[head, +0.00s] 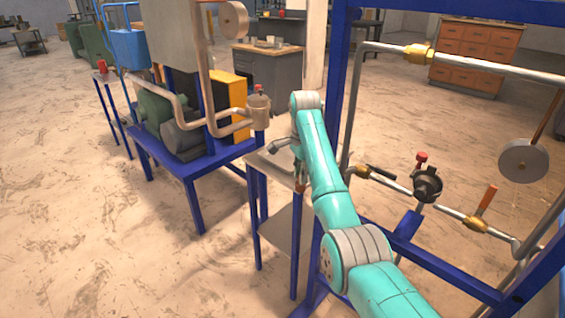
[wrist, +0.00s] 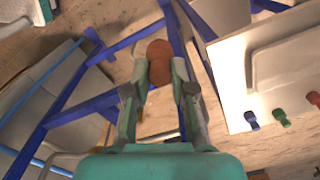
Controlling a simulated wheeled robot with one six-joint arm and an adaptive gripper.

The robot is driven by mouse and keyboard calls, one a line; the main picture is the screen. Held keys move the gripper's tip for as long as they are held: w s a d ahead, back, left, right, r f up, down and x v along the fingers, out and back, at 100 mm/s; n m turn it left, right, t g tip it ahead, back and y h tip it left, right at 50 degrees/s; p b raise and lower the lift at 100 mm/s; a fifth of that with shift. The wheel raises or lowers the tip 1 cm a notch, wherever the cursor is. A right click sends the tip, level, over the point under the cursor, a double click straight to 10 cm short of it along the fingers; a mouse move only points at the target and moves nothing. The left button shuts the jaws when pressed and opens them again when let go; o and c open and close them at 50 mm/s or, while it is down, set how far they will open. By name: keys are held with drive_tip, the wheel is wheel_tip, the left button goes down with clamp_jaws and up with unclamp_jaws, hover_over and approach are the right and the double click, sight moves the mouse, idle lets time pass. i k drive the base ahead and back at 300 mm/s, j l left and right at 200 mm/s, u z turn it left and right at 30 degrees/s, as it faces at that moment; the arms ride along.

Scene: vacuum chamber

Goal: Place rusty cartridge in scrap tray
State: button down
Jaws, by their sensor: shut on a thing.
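My gripper (wrist: 160,76) is shut on the rusty cartridge (wrist: 158,58), a red-brown rounded piece between the two fingertips in the wrist view. In the head view my gripper (head: 289,150) is at the end of the teal arm, over or beside a small grey-topped stand (head: 262,160). A small brownish bit shows below the wrist there, but the arm hides most of it.
A blue pipe frame (head: 350,95) with valves stands close on the right of my arm. A blue bench with machinery (head: 190,160) stands to the left. In the wrist view a pale panel (wrist: 240,85) with coloured pegs lies at right. Open floor (head: 90,240) fills the lower left.

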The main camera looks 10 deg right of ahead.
sight(282, 161)
drive_tip(key=i, duration=1)
